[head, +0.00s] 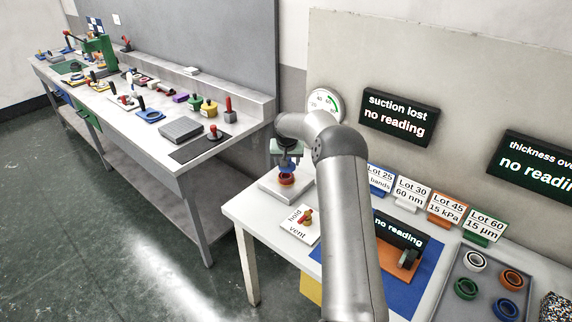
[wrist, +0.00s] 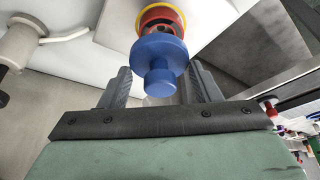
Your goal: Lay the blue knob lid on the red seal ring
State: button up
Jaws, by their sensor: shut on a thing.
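The blue knob lid (wrist: 160,52) is between the two fingers of my gripper (wrist: 163,76) in the wrist view, its knob toward the palm. My gripper is shut on it. The red seal ring (wrist: 154,13), with a yellow rim around it, shows just beyond the lid and is partly hidden by it. In the head view my gripper (head: 287,158) points down over the red seal ring (head: 286,181), which is on a pale grey plate (head: 268,186). The lid is close above the ring there; I cannot tell whether they touch.
A hold/vent card (head: 292,235) with a small lever stands in front of the plate. A blue mat (head: 405,285) with a display lies to the right, then a grey tray (head: 462,262) of coloured rings. A long cluttered bench (head: 190,150) stands at left.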

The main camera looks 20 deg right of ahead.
jog(key=shift+w+f, duration=0.65)
jog(key=shift+f+p, duration=0.45)
jog(key=shift+f, duration=1.05)
jog(key=shift+f, duration=0.1)
jog(key=shift+f, duration=0.15)
jog(key=o, duration=1.3)
